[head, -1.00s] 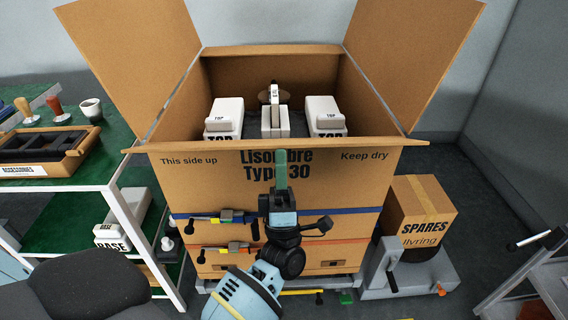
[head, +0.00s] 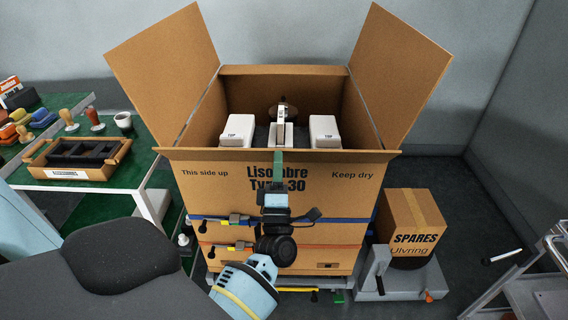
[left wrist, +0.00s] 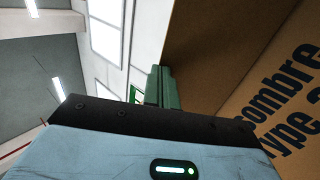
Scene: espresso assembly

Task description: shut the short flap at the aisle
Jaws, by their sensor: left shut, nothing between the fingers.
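The large open carton (head: 335,225) stands upright in the middle of the head view. Its short near flap (head: 215,154) sticks outward from the top front edge and shows almost edge-on as a thin strip. My left gripper (head: 277,157) is shut and empty, pointing up in front of the carton with its green fingertips at the middle of this flap. In the left wrist view, the fingers (left wrist: 161,90) are close to the brown flap (left wrist: 215,45); whether they touch it I cannot tell. My right gripper is not in view.
The left long flap (head: 165,75) and right long flap (head: 400,80) stand up and outward. White parts (head: 323,130) sit inside. A spares box (head: 412,222) stands on a grey unit at right. A green-topped bench (head: 110,185) is at left, a metal cart (head: 535,285) at lower right.

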